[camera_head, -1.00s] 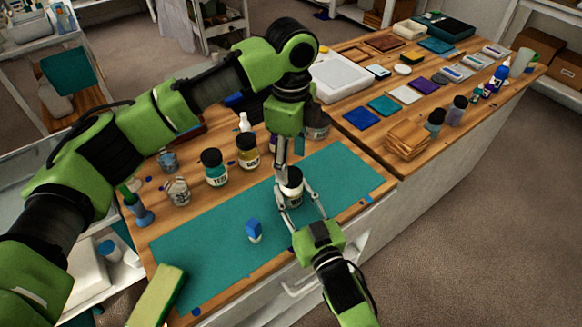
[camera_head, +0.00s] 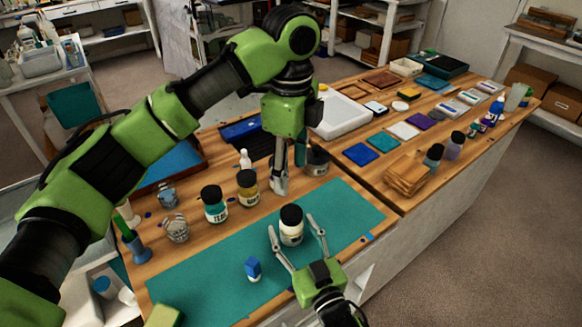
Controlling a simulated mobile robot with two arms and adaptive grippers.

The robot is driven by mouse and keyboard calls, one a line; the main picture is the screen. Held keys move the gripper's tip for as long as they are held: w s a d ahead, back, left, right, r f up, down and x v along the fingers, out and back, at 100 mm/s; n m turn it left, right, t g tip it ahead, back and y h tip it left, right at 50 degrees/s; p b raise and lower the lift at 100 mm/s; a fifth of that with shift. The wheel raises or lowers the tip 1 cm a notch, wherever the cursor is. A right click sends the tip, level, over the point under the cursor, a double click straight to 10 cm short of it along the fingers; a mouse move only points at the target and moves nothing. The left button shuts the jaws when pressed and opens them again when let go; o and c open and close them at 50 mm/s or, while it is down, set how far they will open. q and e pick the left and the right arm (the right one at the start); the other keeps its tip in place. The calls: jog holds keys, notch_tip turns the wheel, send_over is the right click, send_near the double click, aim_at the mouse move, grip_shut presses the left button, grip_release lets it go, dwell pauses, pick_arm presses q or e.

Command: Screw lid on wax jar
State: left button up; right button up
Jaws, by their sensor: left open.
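The wax jar (camera_head: 291,234), a small jar with a pale label, stands upright on the teal mat (camera_head: 215,275). A black lid (camera_head: 291,214) sits on top of it; I cannot tell how tightly. My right gripper (camera_head: 293,224) comes from the front. Its fingers are spread on either side of the jar, with gaps visible. My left gripper (camera_head: 279,188) points down behind the jar, apart from the lid. It is open, though its fingers overlap in this view.
A teal-labelled jar (camera_head: 215,206) and a gold-labelled jar (camera_head: 247,188) stand behind the mat. Wooden coasters (camera_head: 407,177) are stacked at right. The mat's left part is clear.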

jog(key=shift+s, duration=0.1)
jog(key=v, duration=1.2)
